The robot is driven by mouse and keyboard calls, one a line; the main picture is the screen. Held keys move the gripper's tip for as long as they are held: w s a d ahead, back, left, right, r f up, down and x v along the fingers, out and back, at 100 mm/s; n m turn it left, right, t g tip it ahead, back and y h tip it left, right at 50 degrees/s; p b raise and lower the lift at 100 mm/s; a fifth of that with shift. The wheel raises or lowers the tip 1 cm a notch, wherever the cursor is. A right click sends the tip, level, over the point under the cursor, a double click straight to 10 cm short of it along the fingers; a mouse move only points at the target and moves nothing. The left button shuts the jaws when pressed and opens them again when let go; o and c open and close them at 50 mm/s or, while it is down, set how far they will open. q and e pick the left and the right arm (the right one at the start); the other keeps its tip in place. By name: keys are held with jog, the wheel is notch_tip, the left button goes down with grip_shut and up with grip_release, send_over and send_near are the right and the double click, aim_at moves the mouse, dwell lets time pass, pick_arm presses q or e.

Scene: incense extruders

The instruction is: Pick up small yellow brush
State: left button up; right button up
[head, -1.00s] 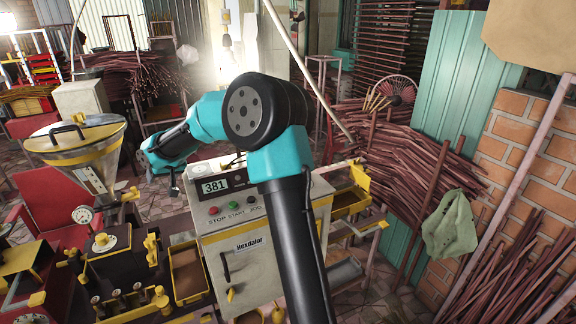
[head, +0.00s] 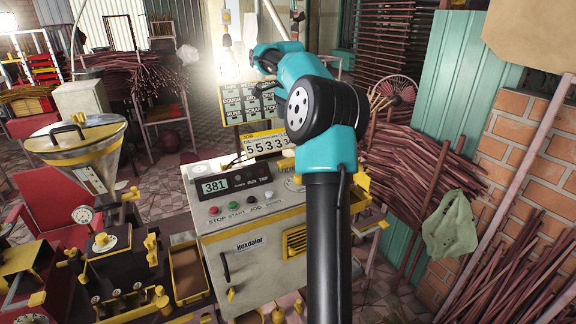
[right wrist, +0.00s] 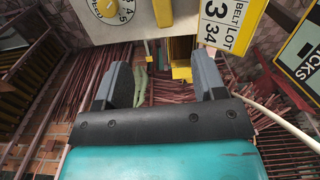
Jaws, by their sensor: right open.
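I cannot make out a small yellow brush for certain in either view. In the right wrist view, my right gripper (right wrist: 163,78) is open, with its two grey fingers apart and nothing between them. In the head view, my right arm rises in front of the control machine (head: 232,222) and bends away at the top; the gripper's fingers cannot be made out there. A yellow piece (right wrist: 163,12) shows beyond the fingers beside a dial, but I cannot tell what it is. My left gripper is in neither view.
A yellow number sign (head: 265,143) and a dark label board (head: 250,102) stand behind the machine. A metal hopper (head: 80,140) is at the left. A green cloth (head: 450,225) hangs over stick bundles at the right. The tiled floor shows behind the machine.

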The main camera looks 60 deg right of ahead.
jog(key=shift+f, duration=0.15)
send_near(288, 160)
notch_tip(288, 160, down, 6)
jog(key=shift+s+a+r, duration=0.15)
jog(key=shift+r, duration=0.1)
jog(key=shift+f, duration=0.15)
jog(key=shift+f, duration=0.1)
dwell(0.3)
jog(key=shift+d+f, duration=0.2)
jog(key=shift+f, duration=2.25)
jog(key=shift+c, duration=0.5)
jog(key=c, duration=0.9)
